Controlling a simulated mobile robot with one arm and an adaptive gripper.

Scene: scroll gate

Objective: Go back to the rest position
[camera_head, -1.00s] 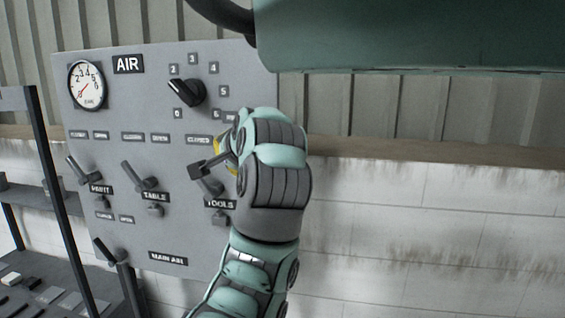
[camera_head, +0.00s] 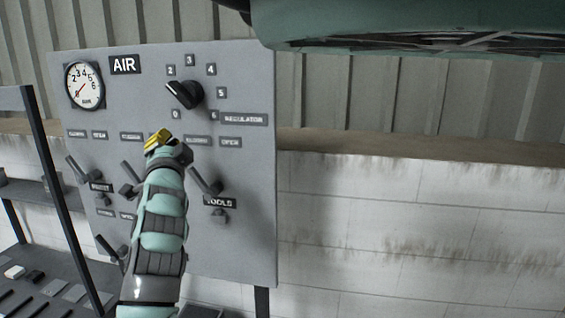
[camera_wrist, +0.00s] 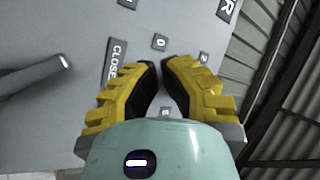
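My gripper (camera_head: 158,140) is raised in front of the middle of the grey AIR panel (camera_head: 235,180) in the head view, below the black regulator knob (camera_head: 185,94). In the wrist view its two yellow-and-black fingers (camera_wrist: 160,85) stand apart with nothing between them, facing the panel. The TOOLS lever (camera_head: 206,182) tilts up to the left and is clear of the gripper. My arm partly hides the TABLE lever (camera_head: 131,178) and its label. The PAINT lever (camera_head: 80,170) also tilts up to the left.
A round gauge (camera_head: 84,86) sits at the panel's upper left. A dark shelf frame (camera_head: 55,190) stands at the left. A large green body (camera_head: 400,22) hangs across the top right. The white block wall (camera_head: 420,220) at right has clear space before it.

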